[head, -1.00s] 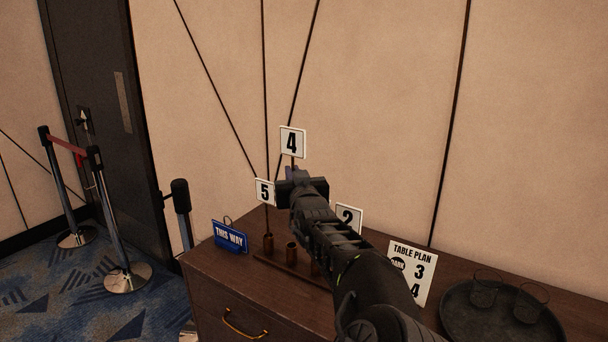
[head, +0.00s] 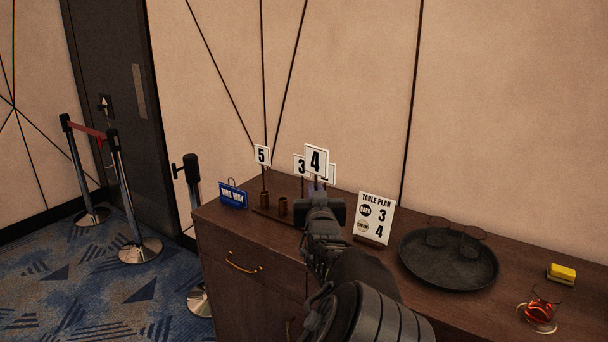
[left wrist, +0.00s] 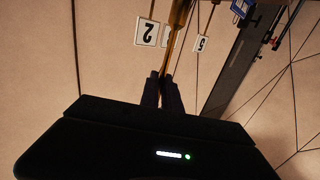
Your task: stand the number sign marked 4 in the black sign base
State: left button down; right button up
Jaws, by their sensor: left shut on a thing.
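The number sign marked 4 (head: 316,160) is a white plate with a black numeral, upright above the cabinet. My left gripper (head: 322,192) is shut on its post below the plate. In the left wrist view the fingers (left wrist: 162,88) close around the brass-coloured post (left wrist: 179,18); the plate is out of that view. Signs marked 5 (head: 262,155) and 3 (head: 299,165) stand behind. The sign marked 2 (left wrist: 147,32) is partly hidden by the 4 in the head view. I cannot make out a black sign base; my arm hides part of the cabinet top.
Brown holder cups (head: 283,206) sit on a rail. A blue THIS WAY sign (head: 233,195) stands at the left end.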

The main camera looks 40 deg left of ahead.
pick_arm(q)
jog(key=s+d+f+m+t+h, duration=0.1)
jog(key=d+f+h, duration=0.4)
jog(key=d+f, duration=0.5)
jog(key=s+d+f+m+t+h, duration=0.2)
jog(key=s+d+f+m+h, duration=0.2)
jog(key=d+f, duration=0.6)
jog(key=d+m+h, duration=0.1)
jog(key=d+m, duration=0.1)
jog(key=d, duration=0.3)
jog(key=shift+s+t+h, duration=0.15)
jog(key=shift+t+h, duration=0.15)
jog(key=shift+h, duration=0.1)
jog(key=shift+f, duration=0.1)
